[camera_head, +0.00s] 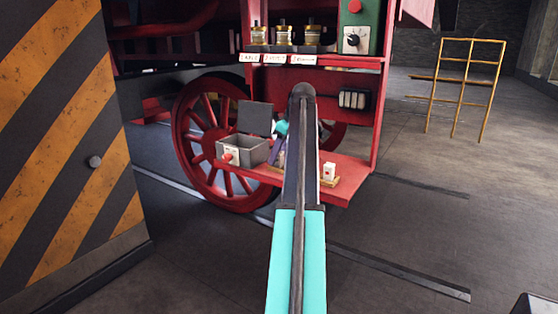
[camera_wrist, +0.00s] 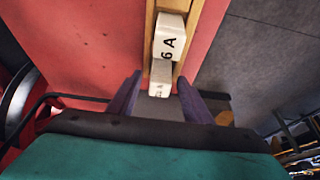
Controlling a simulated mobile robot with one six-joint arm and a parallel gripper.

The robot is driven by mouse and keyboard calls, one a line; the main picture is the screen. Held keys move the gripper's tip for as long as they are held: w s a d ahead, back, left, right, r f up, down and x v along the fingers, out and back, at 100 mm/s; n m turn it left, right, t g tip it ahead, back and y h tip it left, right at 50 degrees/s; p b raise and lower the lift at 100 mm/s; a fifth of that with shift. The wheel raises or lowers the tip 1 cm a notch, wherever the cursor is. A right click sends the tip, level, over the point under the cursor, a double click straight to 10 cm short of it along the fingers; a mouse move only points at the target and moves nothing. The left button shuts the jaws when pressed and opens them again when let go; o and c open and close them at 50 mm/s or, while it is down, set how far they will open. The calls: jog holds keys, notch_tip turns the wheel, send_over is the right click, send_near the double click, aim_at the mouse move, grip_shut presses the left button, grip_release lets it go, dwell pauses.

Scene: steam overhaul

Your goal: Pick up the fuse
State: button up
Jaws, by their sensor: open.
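In the wrist view, a white block marked "6 A" (camera_wrist: 169,38), which looks like the fuse, sits in a narrow wooden holder (camera_wrist: 150,20). A second, smaller white face (camera_wrist: 160,78) shows just below it, with markings too small to read. My gripper (camera_wrist: 159,80) is open. Its two purple fingers stand on either side of this lower white face, with the "6 A" face just beyond the tips. I cannot tell whether they touch anything. In the head view, my arm hides most of the gripper. A white block with a red mark (camera_head: 329,171) stands right of the arm.
The red shelf (camera_head: 346,190) also carries an open grey box (camera_head: 254,151) left of my arm. Above are a higher shelf with several brass-topped jars (camera_head: 283,35) and a green control box (camera_head: 358,35).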

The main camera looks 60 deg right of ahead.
dwell(0.4)
grip_shut()
jog(key=shift+r, duration=0.15)
jog(key=shift+r+b, duration=0.45)
jog(key=shift+r, duration=1.25)
jog(key=shift+s+a, duration=0.7)
jog(key=shift+s, duration=0.15)
jog(key=s+a+r+b, duration=0.1)
jog(key=s+a, duration=0.8)
jog(key=s, duration=0.1)
jog(key=shift+s+r+b, duration=0.15)
jog(key=shift+b, duration=0.25)
